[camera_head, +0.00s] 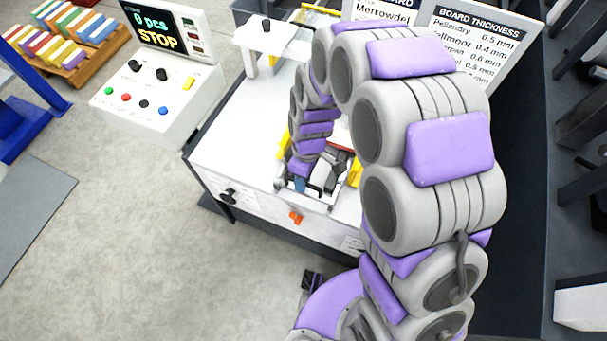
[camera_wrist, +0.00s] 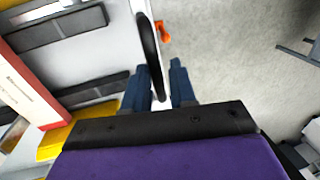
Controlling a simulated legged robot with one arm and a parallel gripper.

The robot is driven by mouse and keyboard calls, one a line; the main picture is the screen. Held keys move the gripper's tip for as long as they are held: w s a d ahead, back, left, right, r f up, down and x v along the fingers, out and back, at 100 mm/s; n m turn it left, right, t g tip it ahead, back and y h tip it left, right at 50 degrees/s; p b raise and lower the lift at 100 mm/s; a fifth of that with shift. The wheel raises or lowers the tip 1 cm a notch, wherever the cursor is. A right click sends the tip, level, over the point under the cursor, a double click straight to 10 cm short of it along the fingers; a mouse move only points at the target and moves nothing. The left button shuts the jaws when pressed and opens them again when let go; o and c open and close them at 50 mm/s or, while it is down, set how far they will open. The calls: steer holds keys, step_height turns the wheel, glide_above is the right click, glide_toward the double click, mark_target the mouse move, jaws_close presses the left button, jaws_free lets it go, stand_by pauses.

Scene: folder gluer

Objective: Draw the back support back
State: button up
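In the head view, my gripper (camera_head: 301,182) reaches down at the front of the white machine (camera_head: 238,140), between yellow parts. My arm hides much of that area.
An orange knob (camera_head: 295,217) and a black knob (camera_head: 228,196) sit on the machine's front. A control box (camera_head: 160,95) with a STOP display stands at left. A board thickness sign (camera_head: 478,45) stands behind my arm. The floor at left front is clear.

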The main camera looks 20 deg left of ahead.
steer(key=shift+o, duration=1.2)
steer(key=shift+w+r, duration=0.1)
steer(key=w+r+p, duration=0.1)
steer(key=r, duration=0.7)
steer(key=w+r+p, duration=0.1)
steer(key=w+r, duration=0.1)
steer(key=r, duration=0.6)
steer(key=shift+w+d+r, duration=0.15)
steer(key=shift+w+r, duration=0.1)
steer(key=shift+r, duration=0.1)
steer(key=shift+d, duration=0.1)
steer(key=s+d+r+m, duration=0.2)
steer(key=s+d+m, duration=0.6)
steer(key=s+d, duration=0.3)
steer(key=s+d+r+m, duration=0.3)
steer(key=s+d+m, duration=0.5)
steer(key=s+d, duration=0.2)
steer(key=d+b, duration=0.1)
steer(key=d, duration=0.1)
steer(key=shift+s+d, duration=0.4)
steer(key=shift+r, duration=0.1)
